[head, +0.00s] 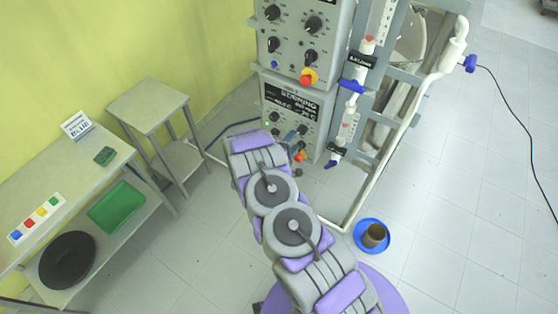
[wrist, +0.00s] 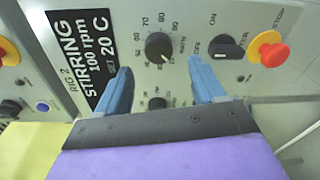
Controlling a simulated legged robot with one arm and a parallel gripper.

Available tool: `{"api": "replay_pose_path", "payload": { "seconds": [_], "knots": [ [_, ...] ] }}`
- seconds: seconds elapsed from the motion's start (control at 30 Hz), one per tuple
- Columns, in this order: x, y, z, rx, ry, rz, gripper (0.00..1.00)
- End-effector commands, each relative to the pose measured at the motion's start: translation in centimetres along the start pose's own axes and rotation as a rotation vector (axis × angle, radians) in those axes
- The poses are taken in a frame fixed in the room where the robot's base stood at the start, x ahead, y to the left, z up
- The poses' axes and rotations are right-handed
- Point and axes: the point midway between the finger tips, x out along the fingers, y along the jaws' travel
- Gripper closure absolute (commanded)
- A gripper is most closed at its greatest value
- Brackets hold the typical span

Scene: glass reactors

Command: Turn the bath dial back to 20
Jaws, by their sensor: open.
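The lower control box (head: 306,118) carries a black label (wrist: 88,52) reading STIRRING, 100 rpm, SET 20 C. In the wrist view a dark round dial (wrist: 159,46) sits on its panel, with scale numbers from about 50 to 90 around its top. A second dark dial (wrist: 157,103) lies below it, partly hidden by my gripper. I cannot tell which is the bath dial, nor read either setting surely. My gripper (wrist: 162,82) is open and empty, its blue fingers either side of the space between the dials. In the head view the arm partly covers this panel.
A red stop button (wrist: 274,54) on a yellow collar and a small dark knob (wrist: 232,47) sit right of the dials. A similar box (head: 304,40) stands above. White pipework (head: 408,125) and valves stand to the right. A blue dish (head: 362,244) lies on the floor.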

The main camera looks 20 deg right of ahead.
Motion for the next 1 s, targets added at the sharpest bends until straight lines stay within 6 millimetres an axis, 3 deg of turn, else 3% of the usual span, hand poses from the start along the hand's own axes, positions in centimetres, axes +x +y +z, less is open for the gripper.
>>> {"api": "replay_pose_path", "payload": {
  "seconds": [0.3, 0.5, 0.7, 1.0],
  "knots": [
    [-7.2, -0.1, -0.3, -0.002, 0.006, 0.001, 0.31],
    [-10.0, -0.1, -0.3, 0.001, 0.003, -0.001, 0.31],
    [-11.2, -0.1, -0.1, 0.0, 0.001, -0.001, 0.31],
    [-11.3, -0.1, -0.1, 0.0, 0.0, 0.0, 0.31]
  ]
}}
